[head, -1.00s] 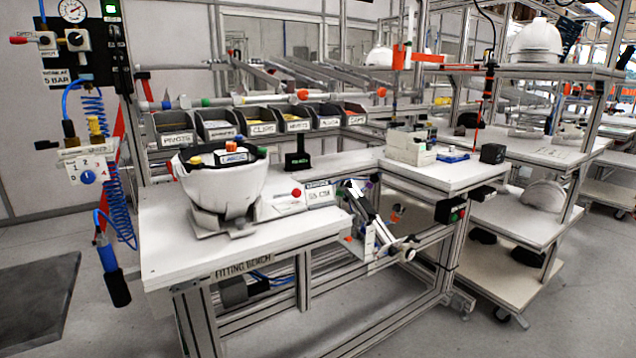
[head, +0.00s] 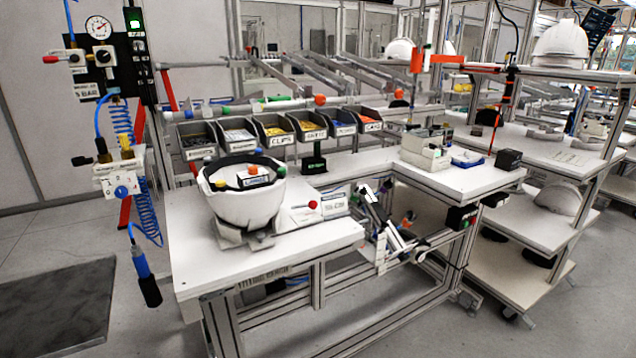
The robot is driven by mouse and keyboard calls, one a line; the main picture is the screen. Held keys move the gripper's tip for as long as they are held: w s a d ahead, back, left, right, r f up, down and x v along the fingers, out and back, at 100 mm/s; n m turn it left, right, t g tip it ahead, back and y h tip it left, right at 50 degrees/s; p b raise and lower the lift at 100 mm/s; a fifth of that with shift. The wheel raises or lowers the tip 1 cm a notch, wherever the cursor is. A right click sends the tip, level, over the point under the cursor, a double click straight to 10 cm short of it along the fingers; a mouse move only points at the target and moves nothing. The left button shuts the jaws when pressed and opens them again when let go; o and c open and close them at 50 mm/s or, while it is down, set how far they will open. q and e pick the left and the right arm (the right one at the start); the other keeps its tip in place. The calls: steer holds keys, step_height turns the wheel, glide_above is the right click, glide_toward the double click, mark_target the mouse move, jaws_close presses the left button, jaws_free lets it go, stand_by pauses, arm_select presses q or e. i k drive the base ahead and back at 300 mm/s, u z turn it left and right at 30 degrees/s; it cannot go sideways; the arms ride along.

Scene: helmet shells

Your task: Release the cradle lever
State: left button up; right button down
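A white helmet shell (head: 247,205) sits open side up in a grey cradle (head: 240,238) on the fitting bench (head: 195,262). A black band and small coloured parts show inside the shell's rim. A small red ball knob (head: 312,204) stands on the bench just right of the shell, by a white labelled plate (head: 334,204). It may be the cradle lever's knob; its link to the cradle is too small to make out. Neither of my grippers is in view.
Labelled bins (head: 275,132) line the back of the bench. An air panel with a blue coiled hose (head: 146,200) hangs at the left. A metal assembly (head: 385,225) juts from the bench's right front side. A dark mat (head: 55,305) lies on open floor.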

mark_target(313, 204)
steer(key=z, duration=0.6)
steer(key=k, duration=0.65)
steer(key=z, duration=0.7)
steer(key=i, duration=1.1)
steer(key=u, duration=0.5)
